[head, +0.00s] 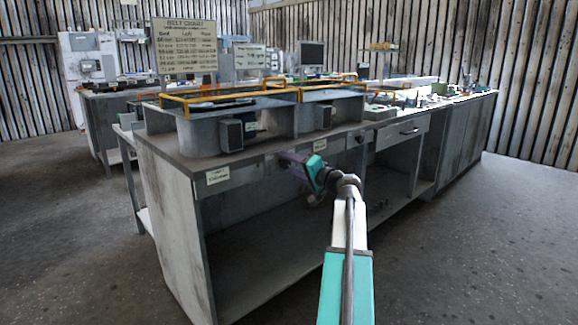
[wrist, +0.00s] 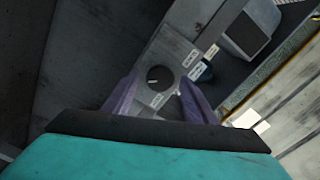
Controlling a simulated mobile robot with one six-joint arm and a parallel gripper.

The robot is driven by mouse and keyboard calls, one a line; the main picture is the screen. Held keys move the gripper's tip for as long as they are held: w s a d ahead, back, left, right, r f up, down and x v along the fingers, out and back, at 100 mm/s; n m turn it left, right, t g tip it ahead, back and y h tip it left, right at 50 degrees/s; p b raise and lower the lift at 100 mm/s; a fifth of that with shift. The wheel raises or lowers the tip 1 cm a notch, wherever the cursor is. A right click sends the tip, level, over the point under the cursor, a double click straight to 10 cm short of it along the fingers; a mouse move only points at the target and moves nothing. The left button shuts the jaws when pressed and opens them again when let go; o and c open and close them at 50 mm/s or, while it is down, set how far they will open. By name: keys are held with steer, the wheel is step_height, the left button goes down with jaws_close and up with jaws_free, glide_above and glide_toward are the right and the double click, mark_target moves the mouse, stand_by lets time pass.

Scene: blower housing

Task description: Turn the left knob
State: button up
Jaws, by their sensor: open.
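A dark round knob (wrist: 160,78) with a light pointer line shows in the wrist view, on a grey panel with small white labels around it. My gripper (wrist: 160,88) is open, with its purple fingers on either side of the knob and a gap visible around it. I cannot tell how far the fingertips are from the panel. In the head view my gripper (head: 283,158) is at the front edge of the grey bench (head: 170,210), and the knob in front of it is hidden. A small dark fitting (head: 358,140) sits farther right on the bench front, too small to identify.
Blower housings with yellow rails (head: 230,97) stand on the bench top. A white label (head: 218,175) is on the bench front, left of my gripper. A sign board (head: 185,46) rises behind. The bench is open underneath, and the floor (head: 450,250) at right is clear.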

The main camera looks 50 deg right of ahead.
steer(key=s+a+p, duration=0.1)
steer(key=s+p, duration=0.2)
steer(key=s, duration=1)
steer(key=shift+s, duration=0.35)
